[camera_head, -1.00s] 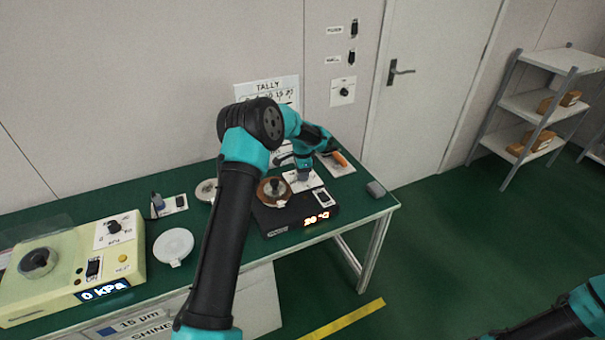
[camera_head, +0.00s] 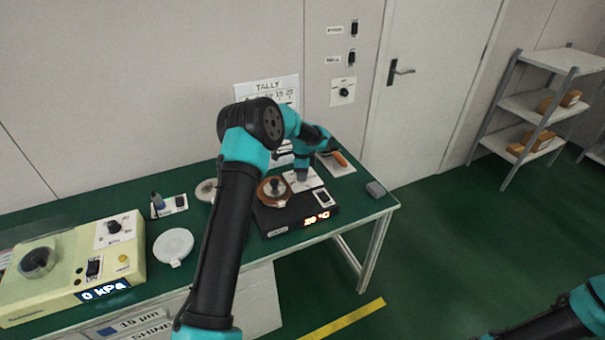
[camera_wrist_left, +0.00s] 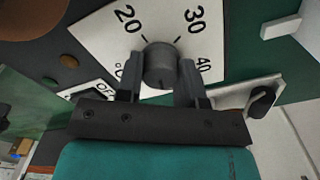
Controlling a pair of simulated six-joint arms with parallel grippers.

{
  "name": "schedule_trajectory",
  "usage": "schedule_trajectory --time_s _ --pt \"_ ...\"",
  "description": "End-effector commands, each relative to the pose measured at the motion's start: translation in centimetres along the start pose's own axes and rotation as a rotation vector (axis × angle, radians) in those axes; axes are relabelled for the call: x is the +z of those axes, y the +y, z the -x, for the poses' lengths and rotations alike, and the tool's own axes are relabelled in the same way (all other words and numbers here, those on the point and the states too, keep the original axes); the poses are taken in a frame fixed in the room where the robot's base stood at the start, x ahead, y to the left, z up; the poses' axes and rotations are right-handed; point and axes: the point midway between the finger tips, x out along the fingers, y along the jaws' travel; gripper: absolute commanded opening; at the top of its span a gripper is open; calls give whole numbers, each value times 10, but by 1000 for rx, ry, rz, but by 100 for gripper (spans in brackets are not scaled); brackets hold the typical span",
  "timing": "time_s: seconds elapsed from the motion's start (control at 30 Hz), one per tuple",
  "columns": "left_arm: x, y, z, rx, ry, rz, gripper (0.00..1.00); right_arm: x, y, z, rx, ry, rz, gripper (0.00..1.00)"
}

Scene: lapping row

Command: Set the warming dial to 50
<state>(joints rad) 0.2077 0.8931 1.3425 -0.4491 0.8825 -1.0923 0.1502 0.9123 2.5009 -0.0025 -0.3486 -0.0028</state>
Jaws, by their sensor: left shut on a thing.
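The warming dial is a dark round knob (camera_wrist_left: 160,66) on a white plate (camera_wrist_left: 100,38) marked 20, 30 and 40, with other marks partly hidden by my gripper. My left gripper (camera_wrist_left: 158,75) is shut on the knob, one finger on each side. In the head view my left gripper (camera_head: 302,175) points down onto the dial plate on the black warmer (camera_head: 290,220). I cannot read the knob's pointer surely. My right arm shows at the lower right, with its gripper out of view.
A brown round piece (camera_head: 272,190) sits on the warmer beside my left gripper. An orange-handled tool (camera_head: 339,158) and a grey block (camera_head: 376,189) lie to the right. A cream machine (camera_head: 60,275) reading 0 kPa and a white disc (camera_head: 174,244) are at left.

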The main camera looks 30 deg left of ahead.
Motion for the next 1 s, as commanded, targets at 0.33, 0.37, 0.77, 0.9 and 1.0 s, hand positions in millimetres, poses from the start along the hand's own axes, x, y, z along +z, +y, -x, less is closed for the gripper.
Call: schedule_trajectory --time_s 0.33,0.37,0.77,0.9,1.0 --pt "0 0 0 0 0 0 60 0 0 0 0 0 0 43" --pt "0 0 0 0 0 0 60 0 0 0 0 0 0 43" --pt "0 0 14 -2 0 0 60 0 0 0 0 0 0 43" --pt "0 -1 35 -3 0 0 60 0 0 0 0 0 0 43" --pt "0 -1 55 -4 1 0 60 0 0 0 0 0 0 43"
